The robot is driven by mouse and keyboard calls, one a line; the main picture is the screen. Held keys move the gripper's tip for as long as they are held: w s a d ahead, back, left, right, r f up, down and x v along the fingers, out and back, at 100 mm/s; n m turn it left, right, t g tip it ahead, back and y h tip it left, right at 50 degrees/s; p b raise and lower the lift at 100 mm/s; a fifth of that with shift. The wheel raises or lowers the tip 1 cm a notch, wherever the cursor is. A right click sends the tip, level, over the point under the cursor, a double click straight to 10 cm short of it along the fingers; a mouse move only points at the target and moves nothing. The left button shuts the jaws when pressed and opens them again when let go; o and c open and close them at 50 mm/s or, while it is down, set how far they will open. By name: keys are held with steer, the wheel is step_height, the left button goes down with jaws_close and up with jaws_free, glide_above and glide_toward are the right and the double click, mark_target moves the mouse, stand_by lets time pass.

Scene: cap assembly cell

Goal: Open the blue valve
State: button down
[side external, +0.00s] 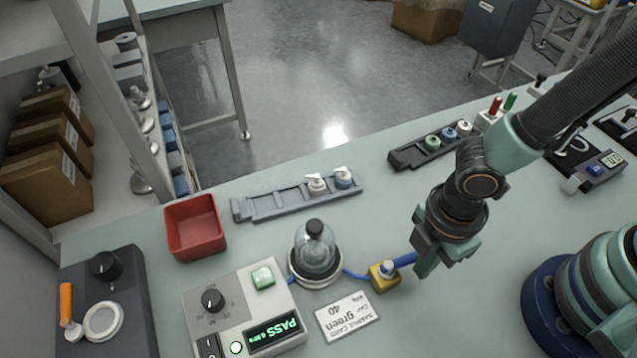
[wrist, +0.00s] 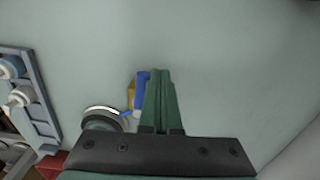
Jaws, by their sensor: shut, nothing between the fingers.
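The blue valve has a yellow block body (side external: 384,279) with a pale top and a blue lever (side external: 404,261) that points right toward my gripper. A blue tube (side external: 354,275) joins the body on its left side. My gripper (side external: 425,271) is shut and empty, pointing down at the lever's right end. In the wrist view, my green fingers (wrist: 160,80) are closed together, right beside the blue lever (wrist: 142,84), with part of the yellow body (wrist: 131,96) showing past it. I cannot tell whether the fingers touch the lever.
A glass dome on a round base (side external: 316,254) stands left of the valve. A sample card (side external: 347,317) lies in front, and a tester reading PASS (side external: 237,306) is at front left. A red bin (side external: 195,228) and a grey rack with capped parts (side external: 285,198) stand behind.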

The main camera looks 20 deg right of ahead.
steer(key=shift+w+d, duration=0.1)
steer(key=shift+w, duration=0.05)
step_height(320, 180, up, 8)
stand_by(1.1)
steer(key=w+d+r+m+t, duration=0.2)
steer(key=w+d+r+m, duration=0.3)
steer(key=d+r+m, duration=0.2)
steer(key=w+d+r+m+t, duration=0.3)
steer(key=w+d+r+m, duration=0.3)
steer(key=d+m, duration=0.5)
steer(key=shift+d+r+t, duration=0.3)
steer(key=shift+d+r, duration=0.3)
steer(key=shift+d, duration=0.25)
